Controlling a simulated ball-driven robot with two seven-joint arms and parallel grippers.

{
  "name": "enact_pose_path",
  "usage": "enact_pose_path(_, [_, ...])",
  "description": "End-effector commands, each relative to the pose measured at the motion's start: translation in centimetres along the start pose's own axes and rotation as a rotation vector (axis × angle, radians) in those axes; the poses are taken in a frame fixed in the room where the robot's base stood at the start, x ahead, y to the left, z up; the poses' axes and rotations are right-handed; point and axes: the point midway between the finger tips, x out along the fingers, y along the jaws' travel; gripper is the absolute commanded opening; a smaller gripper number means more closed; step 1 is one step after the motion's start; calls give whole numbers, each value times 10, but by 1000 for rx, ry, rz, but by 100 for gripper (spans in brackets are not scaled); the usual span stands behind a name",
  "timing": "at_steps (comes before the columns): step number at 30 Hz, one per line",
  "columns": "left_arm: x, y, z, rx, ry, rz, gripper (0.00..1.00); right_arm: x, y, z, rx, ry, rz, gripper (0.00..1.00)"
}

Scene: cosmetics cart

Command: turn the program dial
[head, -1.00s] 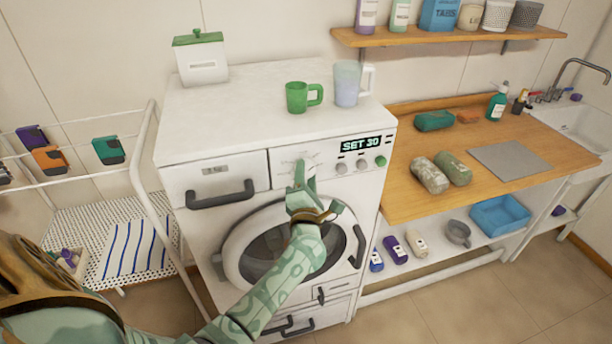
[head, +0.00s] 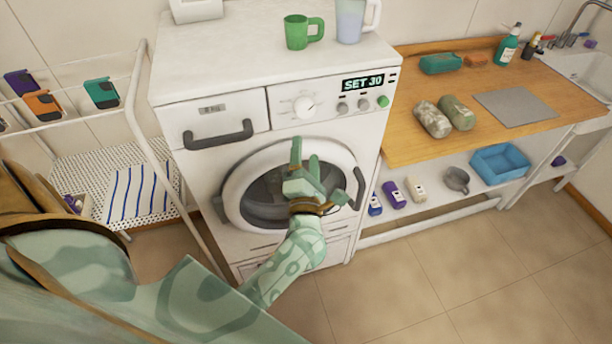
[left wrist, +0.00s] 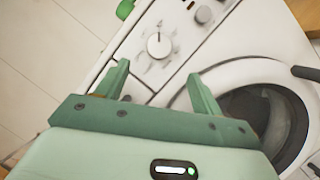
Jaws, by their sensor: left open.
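The program dial (head: 304,106) is a white round knob on the washing machine's (head: 330,125) front panel, left of the display (head: 362,82), which reads "SET 30". In the left wrist view the dial (left wrist: 159,46) stands beyond my fingertips, with a dark pointer mark and small marks around it. My left gripper (head: 306,150) is open and empty. In the head view it appears below the dial, in front of the round door (head: 235,195). It does not touch the dial. My right gripper is not in view.
Small round buttons (head: 363,104) sit right of the dial. A dark drawer handle (head: 217,136) juts out at left. A green mug (head: 297,32) stands on top. A wooden counter (head: 400,150) is at right, a white rack (head: 160,160) at left. Open floor lies at front right.

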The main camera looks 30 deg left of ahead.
Motion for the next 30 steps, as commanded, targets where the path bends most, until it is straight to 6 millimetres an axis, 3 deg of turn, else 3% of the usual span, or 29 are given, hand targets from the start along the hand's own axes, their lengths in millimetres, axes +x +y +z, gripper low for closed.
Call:
enact_pose_path(3, [-26,-2,-1,0,0,-2,67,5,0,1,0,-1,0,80])
enact_pose_path(9, [-48,-1,0,1,-1,-1,67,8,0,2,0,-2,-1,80])
enact_pose_path(26, [-51,0,0,2,-1,0,67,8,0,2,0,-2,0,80])
enact_pose_path(30, [-53,-11,14,150,-86,-34,67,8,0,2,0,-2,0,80])
